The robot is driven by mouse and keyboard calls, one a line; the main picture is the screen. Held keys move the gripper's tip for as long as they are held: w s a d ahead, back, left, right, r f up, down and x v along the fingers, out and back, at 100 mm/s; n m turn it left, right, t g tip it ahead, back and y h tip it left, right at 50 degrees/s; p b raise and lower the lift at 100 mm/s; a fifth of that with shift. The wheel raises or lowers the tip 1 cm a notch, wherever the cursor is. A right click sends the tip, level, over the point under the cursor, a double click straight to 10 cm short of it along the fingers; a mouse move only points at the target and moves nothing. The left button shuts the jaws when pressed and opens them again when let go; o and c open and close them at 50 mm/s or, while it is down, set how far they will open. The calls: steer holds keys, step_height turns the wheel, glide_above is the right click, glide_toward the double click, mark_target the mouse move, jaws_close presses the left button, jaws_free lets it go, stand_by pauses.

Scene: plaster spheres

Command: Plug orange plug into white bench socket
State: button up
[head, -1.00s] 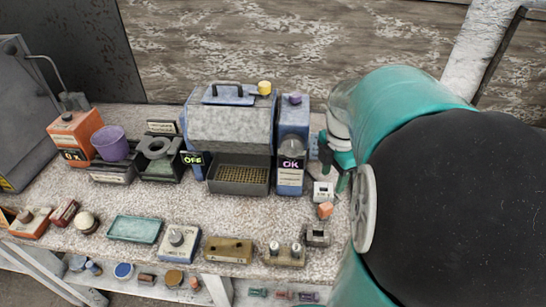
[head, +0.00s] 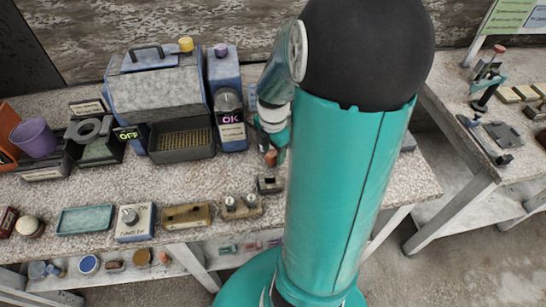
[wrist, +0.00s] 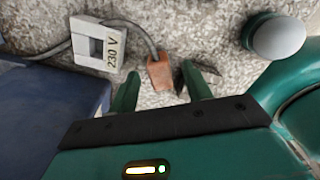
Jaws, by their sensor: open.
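The orange plug (wrist: 159,71) lies on the bench top with a grey cable leaving its far end. It also shows as a small orange block in the head view (head: 270,158). The white bench socket (wrist: 97,46), marked 230 V, is left of the plug in the wrist view. I cannot make it out in the head view, where my arm covers that area. My gripper (wrist: 163,88) is open and empty. Its two fingers point toward the plug, one to each side of its near end. I cannot tell whether either finger touches it.
A blue block (wrist: 55,112) stands close on the gripper's left, and a pale round knob (wrist: 277,38) is at upper right in the wrist view. A small grey box (head: 269,184) sits nearer the bench's front edge. A blue OK canister (head: 229,100) stands left of my arm.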

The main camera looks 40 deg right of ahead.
steer(key=shift+f, duration=0.95)
jaws_close()
steer(key=shift+r, duration=0.3)
